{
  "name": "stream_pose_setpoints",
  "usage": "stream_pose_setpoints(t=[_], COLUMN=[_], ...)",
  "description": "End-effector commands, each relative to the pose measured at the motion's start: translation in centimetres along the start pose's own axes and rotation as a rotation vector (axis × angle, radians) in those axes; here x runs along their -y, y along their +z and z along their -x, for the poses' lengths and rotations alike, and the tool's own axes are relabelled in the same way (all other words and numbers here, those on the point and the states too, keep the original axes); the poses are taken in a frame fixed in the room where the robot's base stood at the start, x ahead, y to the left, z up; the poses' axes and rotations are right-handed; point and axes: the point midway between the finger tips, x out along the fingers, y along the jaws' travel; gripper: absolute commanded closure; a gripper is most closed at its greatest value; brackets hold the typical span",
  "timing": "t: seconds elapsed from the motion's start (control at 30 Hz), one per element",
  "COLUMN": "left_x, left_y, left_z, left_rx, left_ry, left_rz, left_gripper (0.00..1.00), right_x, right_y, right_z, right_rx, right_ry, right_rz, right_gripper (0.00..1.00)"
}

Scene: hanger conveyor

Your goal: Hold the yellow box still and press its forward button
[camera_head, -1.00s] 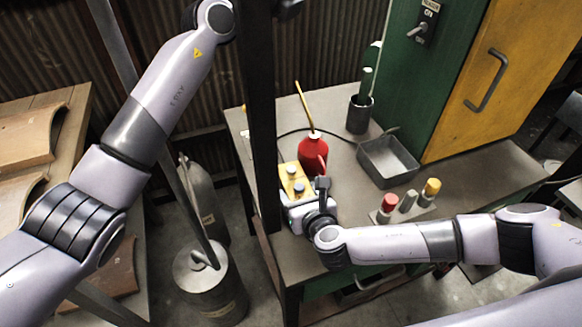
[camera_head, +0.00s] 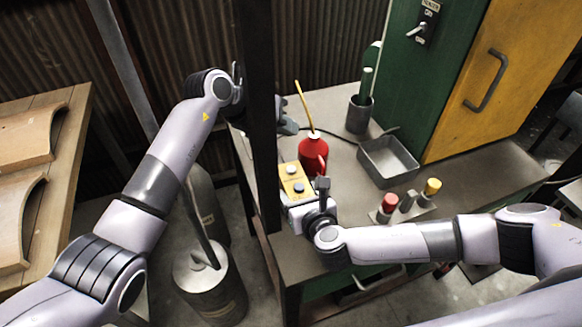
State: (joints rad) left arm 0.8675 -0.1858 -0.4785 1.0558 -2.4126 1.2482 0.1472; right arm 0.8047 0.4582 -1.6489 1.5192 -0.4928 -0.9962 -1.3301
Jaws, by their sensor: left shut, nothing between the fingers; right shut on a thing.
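The yellow box (camera_head: 287,182) lies on the grey workbench just right of a dark upright post. Its top shows a pale button (camera_head: 292,169) at the far end and a blue-grey button (camera_head: 299,187) at the near end. My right gripper (camera_head: 299,207) is at the near end of the box and shut on it; its fingertips are mostly hidden by the wrist. My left gripper (camera_head: 288,123) is shut and empty, above and beyond the box. It shows just right of the post, which hides part of its wrist.
The dark post (camera_head: 258,130) stands between my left forearm and the bench. A red oil can (camera_head: 313,154) with a long spout is close beside the box. A grey tray (camera_head: 388,162), a dark cup (camera_head: 360,114) and a block with coloured knobs (camera_head: 404,211) are farther right.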

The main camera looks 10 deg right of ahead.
Motion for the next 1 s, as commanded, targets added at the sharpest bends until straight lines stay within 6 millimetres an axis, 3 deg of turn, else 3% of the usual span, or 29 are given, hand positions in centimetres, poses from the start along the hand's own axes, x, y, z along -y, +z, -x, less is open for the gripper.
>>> stream_pose_setpoints(t=[0.33, 1.0], left_x=[-0.4, -4.2], left_y=[-0.4, -4.2], left_z=[-0.6, -5.9], left_rx=[0.0, 0.002], left_ry=[-0.002, -0.001], left_rz=[0.005, 0.002], left_gripper=[1.0, 1.0], right_x=[0.0, 0.0], right_y=[0.0, 0.0], right_z=[0.0, 0.0], right_rx=[0.0, 0.001], right_ry=[-0.001, -0.001], right_rz=[0.0, 0.0], right_gripper=[0.66, 0.66])
